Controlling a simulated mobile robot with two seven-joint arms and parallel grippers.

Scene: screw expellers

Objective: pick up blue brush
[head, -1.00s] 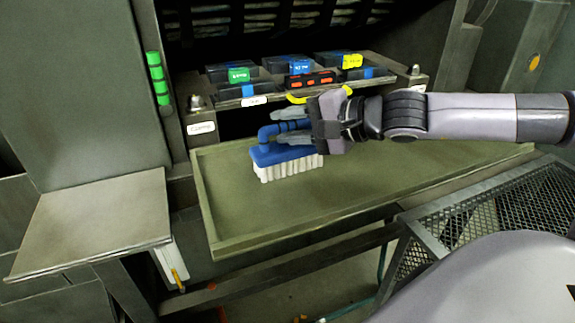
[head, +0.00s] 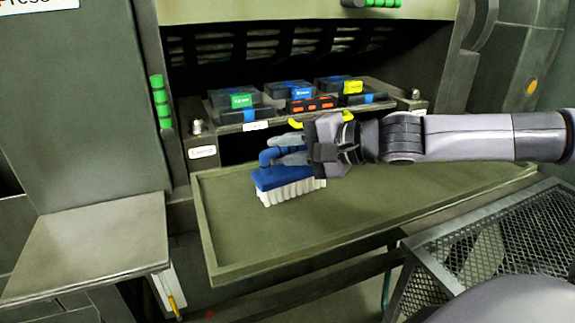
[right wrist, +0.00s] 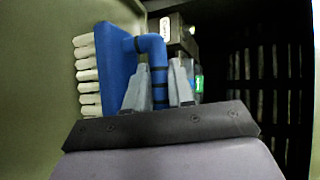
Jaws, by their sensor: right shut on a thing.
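The blue brush (head: 284,178) with white bristles is at the left part of the green tray, bristles facing down. I cannot tell whether the bristles touch the tray. My right gripper (head: 288,150) comes in from the right and is shut on the brush's blue handle. In the right wrist view the grey fingers (right wrist: 160,88) are on both sides of the handle (right wrist: 155,58), with the brush head (right wrist: 113,70) to the left. My left gripper is not in view.
The green tray (head: 350,225) is otherwise bare. Behind it a shelf holds several dark boxes with green, blue and yellow labels (head: 300,93). A metal plate (head: 85,245) juts out at left. A mesh cage (head: 490,240) stands at front right.

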